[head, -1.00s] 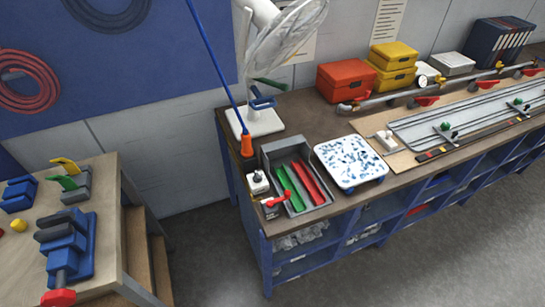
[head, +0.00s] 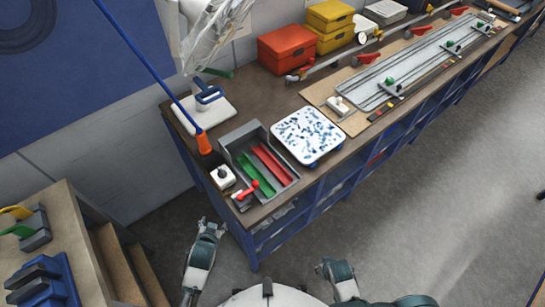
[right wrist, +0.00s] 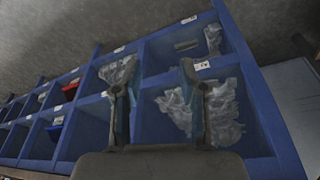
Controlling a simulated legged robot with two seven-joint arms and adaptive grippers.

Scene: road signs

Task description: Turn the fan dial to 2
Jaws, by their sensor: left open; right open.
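A small white box with a dark knob (head: 222,176) sits at the bench's front left corner; I cannot tell if this knob is the fan dial, and no numbers are readable. My left gripper (head: 212,226) is open and empty, low in front of that corner. My right gripper (head: 327,266) is open and empty, lower and farther right; the right wrist view shows its spread fingers (right wrist: 150,80) facing the shelves.
A red-handled part (head: 247,190) and a grey tray (head: 290,186) with green and red strips are near the knob box. A blue-speckled white plate (head: 307,135) is right of them. Blue shelves (right wrist: 265,110) hold clear bags. A wooden side table (head: 65,215) stands left.

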